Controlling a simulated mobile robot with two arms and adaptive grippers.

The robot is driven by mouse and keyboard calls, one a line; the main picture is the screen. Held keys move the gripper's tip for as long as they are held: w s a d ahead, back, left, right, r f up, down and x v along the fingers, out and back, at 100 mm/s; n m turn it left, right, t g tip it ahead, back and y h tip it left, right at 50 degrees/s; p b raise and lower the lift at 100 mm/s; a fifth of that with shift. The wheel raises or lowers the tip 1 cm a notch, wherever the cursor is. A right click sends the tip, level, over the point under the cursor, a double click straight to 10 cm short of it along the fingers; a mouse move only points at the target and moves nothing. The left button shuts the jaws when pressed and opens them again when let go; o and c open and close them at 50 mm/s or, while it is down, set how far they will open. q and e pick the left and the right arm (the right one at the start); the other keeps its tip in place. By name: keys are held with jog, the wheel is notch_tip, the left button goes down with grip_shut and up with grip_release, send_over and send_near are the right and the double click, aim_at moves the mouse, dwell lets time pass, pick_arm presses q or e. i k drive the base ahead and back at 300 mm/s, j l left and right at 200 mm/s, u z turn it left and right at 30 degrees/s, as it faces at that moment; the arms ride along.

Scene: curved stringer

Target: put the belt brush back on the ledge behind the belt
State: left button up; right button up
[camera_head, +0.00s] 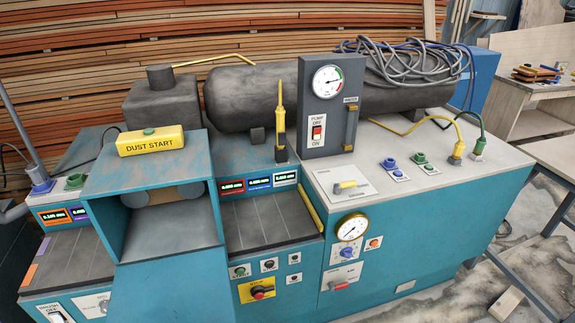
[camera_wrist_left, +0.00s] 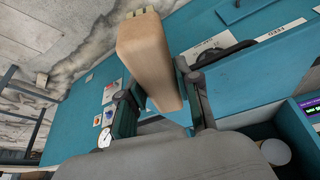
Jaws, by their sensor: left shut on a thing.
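In the left wrist view my left gripper (camera_wrist_left: 157,82) is shut on a tan, block-shaped thing, which looks like the belt brush (camera_wrist_left: 143,50). The tan block sticks out past the fingers, with small yellowish bits at its far end. Neither gripper nor the tan block shows in the head view. Grey belt-like surfaces show on the teal machine, one at the centre (camera_head: 265,220) and one at the left (camera_head: 68,262). Behind the centre one is a raised back with small displays (camera_head: 258,184). I cannot tell which surface is the ledge.
A teal housing (camera_head: 150,168) with a yellow DUST START box (camera_head: 150,140) stands between the two grey surfaces. A yellow upright tool (camera_head: 280,105) and a pump panel (camera_head: 327,110) stand behind. Hoses and cables (camera_head: 405,62) lie over the dark tank. The grey top at right has free room.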

aim_at(249, 165)
jog(key=l+z, duration=0.1)
jog(key=z, duration=0.3)
jog(key=i+z, duration=0.1)
jog(key=z, duration=0.35)
jog(key=l+z, duration=0.1)
jog(key=z, duration=0.3)
jog(key=i+z, duration=0.15)
jog(key=z, duration=0.3)
jog(key=i+l+z, duration=0.15)
jog(key=i+j+u, duration=0.1)
jog(key=i+u, duration=0.45)
jog(key=u, duration=0.2)
jog(key=i+u, duration=0.55)
jog(key=u, duration=0.15)
jog(key=i+u, duration=0.15)
jog(key=u, duration=0.25)
jog(key=i+u, duration=0.2)
jog(key=u, duration=0.15)
